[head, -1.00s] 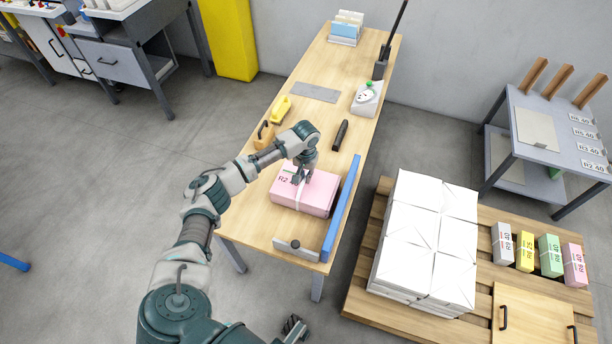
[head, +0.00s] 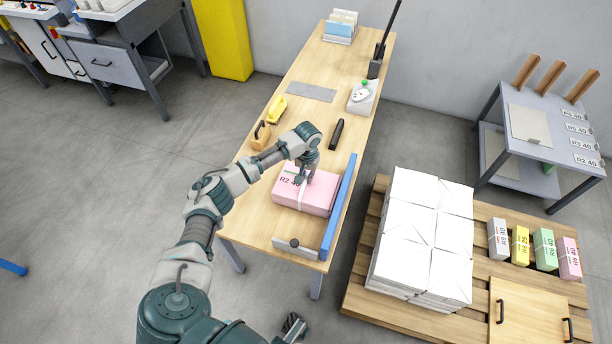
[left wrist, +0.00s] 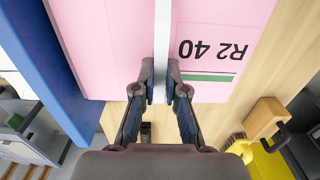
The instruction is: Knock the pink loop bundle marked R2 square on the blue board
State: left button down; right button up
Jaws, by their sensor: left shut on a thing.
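The pink bundle marked R2 40 (head: 318,197) lies flat on the wooden table with a white strap (left wrist: 162,40) around it. The blue board (head: 340,208) stands along the table's right edge, beside the bundle. In the left wrist view, the bundle's side runs close along the blue board (left wrist: 50,65); I cannot tell if they touch all along. My left gripper (head: 302,182) is above the bundle, shut on the white strap; its fingertips show in the left wrist view (left wrist: 160,78). My right gripper (head: 293,328) is low at the bottom, away from the table, its jaws unclear.
A grey plate with a dark knob (head: 296,246) stands at the table's near end. A wooden block with a handle (head: 261,134), a yellow tool (head: 276,109), a black bar (head: 336,134) and a scale (head: 362,97) lie farther back. A pallet (head: 355,290) with white stacks stands right.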

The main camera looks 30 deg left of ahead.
pick_arm(q)
jog(key=shift+w+d+r, duration=0.2)
jog(key=shift+d+r, duration=0.05)
jog(key=shift+d, duration=0.3)
jog(key=shift+d+p, duration=0.35)
dwell(0.4)
jog(key=shift+w+d+p, duration=0.1)
jog(key=shift+d+p, duration=0.2)
jog(key=shift+p, duration=0.15)
dwell(1.7)
jog(key=shift+a, duration=0.2)
jog(key=shift+s+a+p, duration=0.2)
jog(key=shift+a+p, duration=0.55)
jog(key=shift+a, duration=0.05)
jog(key=shift+s+a, duration=0.15)
jog(key=shift+a, duration=0.45)
jog(key=shift+a+f, duration=0.15)
jog(key=shift+a, duration=0.35)
